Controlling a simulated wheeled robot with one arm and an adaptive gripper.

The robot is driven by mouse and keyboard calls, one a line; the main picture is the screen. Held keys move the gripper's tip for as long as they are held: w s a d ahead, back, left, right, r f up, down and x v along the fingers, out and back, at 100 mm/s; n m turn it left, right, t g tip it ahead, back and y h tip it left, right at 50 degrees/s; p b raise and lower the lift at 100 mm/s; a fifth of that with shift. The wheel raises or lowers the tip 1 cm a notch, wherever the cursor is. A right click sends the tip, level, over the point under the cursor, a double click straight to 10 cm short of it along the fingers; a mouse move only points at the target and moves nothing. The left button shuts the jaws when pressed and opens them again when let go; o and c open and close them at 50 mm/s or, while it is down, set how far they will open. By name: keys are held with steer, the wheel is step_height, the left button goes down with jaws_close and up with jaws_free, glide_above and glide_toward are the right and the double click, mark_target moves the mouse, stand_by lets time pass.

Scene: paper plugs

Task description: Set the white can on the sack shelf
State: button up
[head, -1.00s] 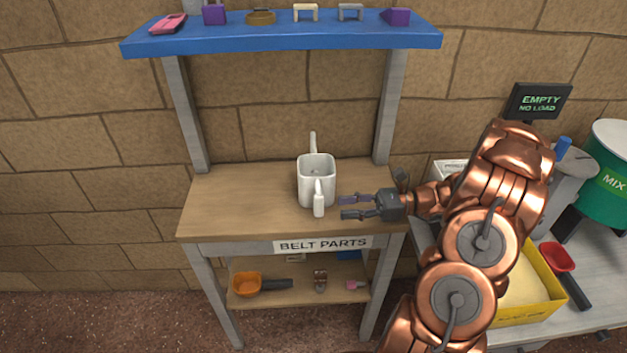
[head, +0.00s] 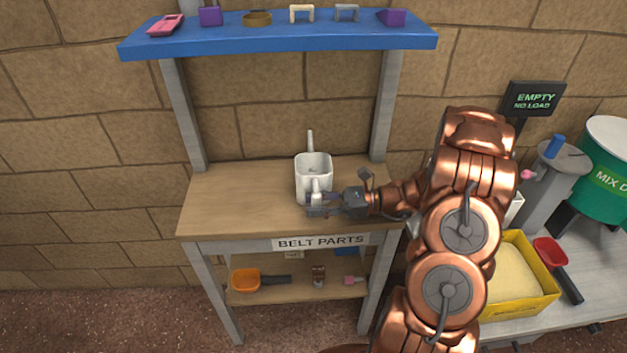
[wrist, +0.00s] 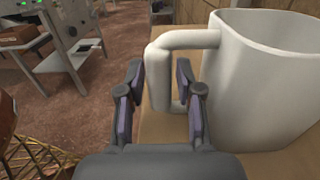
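The white can (head: 312,172) is an open, squarish vessel with a handle on its near side and another at the back. It stands upright on the wooden board labelled BELT PARTS (head: 230,205). My gripper (head: 318,204) is at the near handle. In the wrist view the can (wrist: 265,85) fills the right side, and my gripper (wrist: 160,78) is open, with its fingers on either side of the handle (wrist: 160,65). A gap shows between the handle and the left finger. I see no shelf marked for sacks.
A blue top shelf (head: 280,40) holds several small parts. A lower shelf (head: 290,291) holds an orange scoop (head: 246,280) and small items. At right are a yellow bin (head: 520,300), a red scoop (head: 550,252) and a green drum (head: 612,175). The board's left part is clear.

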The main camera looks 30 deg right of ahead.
mark_target(315, 195)
jaws_close()
steer(key=shift+r, duration=0.1)
stand_by(0.5)
step_height(315, 195, up, 4)
steer(key=shift+f+p, duration=0.15)
steer(key=shift+p, duration=1)
steer(key=shift+s+a+f+b, duration=0.15)
steer(key=shift+s+a+b, duration=0.1)
steer(key=shift+b, duration=0.1)
steer(key=s+a+r+b, duration=0.1)
steer(key=s+a, duration=0.6)
steer(key=a, duration=0.3)
steer(key=shift+s+a+r, duration=0.15)
steer(key=shift+a+r, duration=0.15)
steer(key=shift+a, duration=0.05)
